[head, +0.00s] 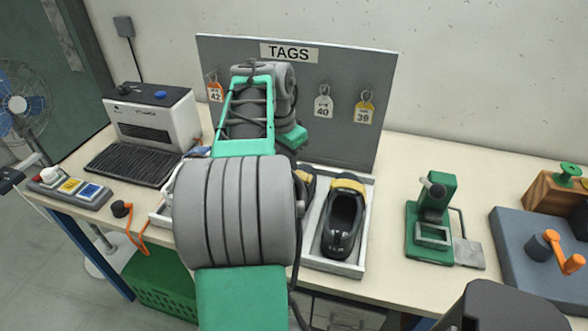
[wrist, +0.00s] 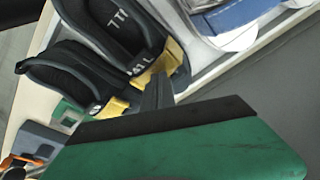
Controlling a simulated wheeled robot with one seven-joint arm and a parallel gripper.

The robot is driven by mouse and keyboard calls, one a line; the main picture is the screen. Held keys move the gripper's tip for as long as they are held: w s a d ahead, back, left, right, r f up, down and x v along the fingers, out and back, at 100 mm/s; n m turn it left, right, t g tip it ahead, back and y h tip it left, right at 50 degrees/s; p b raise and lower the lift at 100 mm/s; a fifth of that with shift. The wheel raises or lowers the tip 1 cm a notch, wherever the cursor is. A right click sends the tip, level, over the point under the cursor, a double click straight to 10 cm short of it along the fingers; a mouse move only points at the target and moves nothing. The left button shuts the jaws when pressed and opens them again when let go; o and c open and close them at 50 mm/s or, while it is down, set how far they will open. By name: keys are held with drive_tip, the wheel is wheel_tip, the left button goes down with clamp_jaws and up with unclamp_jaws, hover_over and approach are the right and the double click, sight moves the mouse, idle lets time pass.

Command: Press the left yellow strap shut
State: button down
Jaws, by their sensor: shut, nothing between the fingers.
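Two dark shoes lie side by side in a white tray (head: 330,265). The right shoe (head: 343,222) has a yellow strap (head: 348,185) across it. The left shoe (head: 305,185) is mostly hidden by my arm in the head view; it shows in the wrist view (wrist: 95,35), with its yellow strap (wrist: 172,50). The right shoe's strap (wrist: 115,104) shows lower left there. My gripper (wrist: 158,80) is shut and empty, its tips at or very near the left strap's lower end. I cannot tell whether they touch or whether the strap is fastened.
A tag board (head: 320,100) stands behind the tray. A printer-like machine (head: 155,125) is at left with a button box (head: 70,190). A green press (head: 432,225) and a grey board with an orange crank (head: 565,255) stand at right. The bench between tray and press is clear.

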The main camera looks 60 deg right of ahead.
drive_tip(key=shift+r, duration=0.15)
wheel_tip(320, 180, up, 9)
drive_tip(key=p, duration=0.7)
